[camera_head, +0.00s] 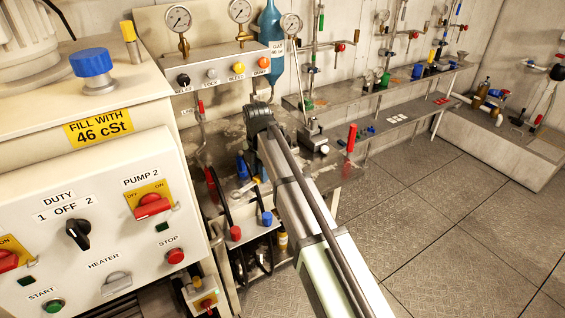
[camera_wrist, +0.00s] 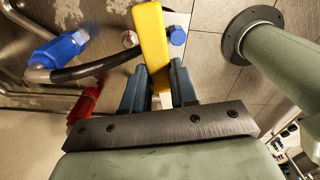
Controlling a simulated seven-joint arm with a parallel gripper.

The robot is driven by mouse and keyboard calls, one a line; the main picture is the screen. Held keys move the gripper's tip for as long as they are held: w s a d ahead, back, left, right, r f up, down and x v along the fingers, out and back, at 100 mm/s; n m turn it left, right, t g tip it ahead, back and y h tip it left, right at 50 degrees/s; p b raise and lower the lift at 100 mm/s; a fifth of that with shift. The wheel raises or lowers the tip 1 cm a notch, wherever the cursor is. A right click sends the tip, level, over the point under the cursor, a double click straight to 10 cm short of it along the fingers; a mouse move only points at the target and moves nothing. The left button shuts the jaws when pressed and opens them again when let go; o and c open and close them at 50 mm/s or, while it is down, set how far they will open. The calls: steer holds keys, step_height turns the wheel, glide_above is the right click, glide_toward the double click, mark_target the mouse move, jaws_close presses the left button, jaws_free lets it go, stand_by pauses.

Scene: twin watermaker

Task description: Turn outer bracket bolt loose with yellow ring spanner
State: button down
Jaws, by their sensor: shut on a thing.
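In the wrist view, my gripper (camera_wrist: 160,75) has its two blue fingers closed on the yellow spanner (camera_wrist: 149,35). A blue bolt-like head (camera_wrist: 178,36) shows just right of the spanner. A small silver bolt head (camera_wrist: 129,38) shows just left of it. I cannot tell which is the outer bracket bolt, or whether the spanner's ring sits on any bolt.
A blue fitting (camera_wrist: 62,46) with a black hose and a red fitting (camera_wrist: 84,102) lie left of the fingers. In the head view, a white control panel (camera_head: 95,225) stands close on the left. A workbench (camera_head: 340,155) lies beyond my arm. The floor (camera_head: 440,220) right is clear.

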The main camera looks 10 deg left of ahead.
mark_target(245, 190)
steer(key=shift+m, duration=0.4)
steer(key=s+a, duration=0.1)
steer(key=s, duration=0.1)
steer(key=s+a+f, duration=0.1)
steer(key=s, duration=0.1)
steer(key=s+a, duration=0.1)
steer(key=s, duration=0.1)
steer(key=shift+f, duration=0.2)
steer(key=shift+s+a+f+m, duration=0.1)
steer(key=shift+s+m, duration=0.2)
steer(key=shift+m, duration=0.1)
steer(key=m, duration=0.9)
steer(key=s+d+m, duration=0.1)
steer(key=m, duration=0.3)
steer(key=shift+f, duration=0.25)
steer(key=shift+f, duration=0.1)
steer(key=shift+f, duration=1.8)
steer(key=shift+f, duration=1.2)
